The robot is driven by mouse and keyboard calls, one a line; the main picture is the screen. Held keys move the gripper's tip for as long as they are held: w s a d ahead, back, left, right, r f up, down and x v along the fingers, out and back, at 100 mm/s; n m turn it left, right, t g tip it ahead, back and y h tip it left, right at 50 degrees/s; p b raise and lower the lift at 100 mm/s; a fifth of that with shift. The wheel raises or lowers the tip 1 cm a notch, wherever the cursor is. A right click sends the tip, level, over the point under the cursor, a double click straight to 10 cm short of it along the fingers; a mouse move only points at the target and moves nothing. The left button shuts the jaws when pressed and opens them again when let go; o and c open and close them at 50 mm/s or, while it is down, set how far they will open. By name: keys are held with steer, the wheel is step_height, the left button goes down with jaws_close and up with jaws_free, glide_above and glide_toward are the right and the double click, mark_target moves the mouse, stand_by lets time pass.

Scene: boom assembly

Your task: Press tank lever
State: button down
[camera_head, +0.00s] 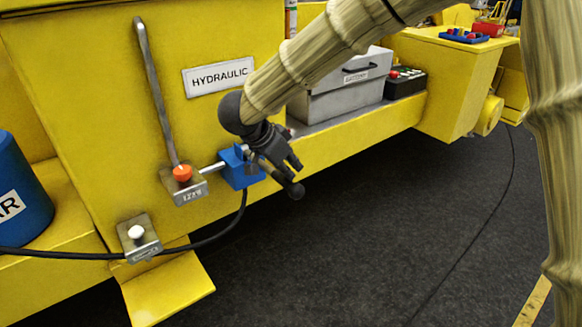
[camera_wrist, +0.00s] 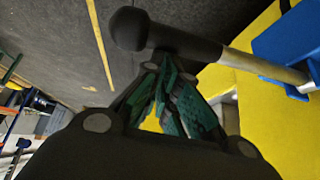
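The tank lever is a silver rod with a black grip, reaching out from a blue block (camera_head: 241,168) under the HYDRAULIC sign. The black grip end (camera_head: 297,190) shows in the head view just below my gripper (camera_head: 289,160). In the wrist view the black grip (camera_wrist: 165,35) lies across the top, and its rod (camera_wrist: 262,66) runs right to the blue block (camera_wrist: 290,45). My gripper (camera_wrist: 168,68) has its fingertips drawn together right by the grip, with nothing visible between the pads. I cannot tell if they touch the grip.
A long grey lever (camera_head: 153,90) and an orange knob (camera_head: 182,173) stand left of the block on the yellow panel. A white knob (camera_head: 136,232) and black hose (camera_head: 225,228) are below. A grey box (camera_head: 345,90) sits on the ledge. Dark floor (camera_head: 400,220) is clear.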

steer(key=shift+s+r, duration=0.1)
steer(key=shift+r, duration=0.35)
steer(key=shift+s+r+b, duration=0.2)
steer(key=shift+r+b, duration=0.1)
steer(key=shift+b, duration=0.05)
steer(key=b+v, duration=0.2)
steer(key=v, duration=0.6)
steer(key=shift+s+d+r, duration=0.2)
steer(key=shift+s+r, duration=0.05)
steer(key=shift+r, duration=0.2)
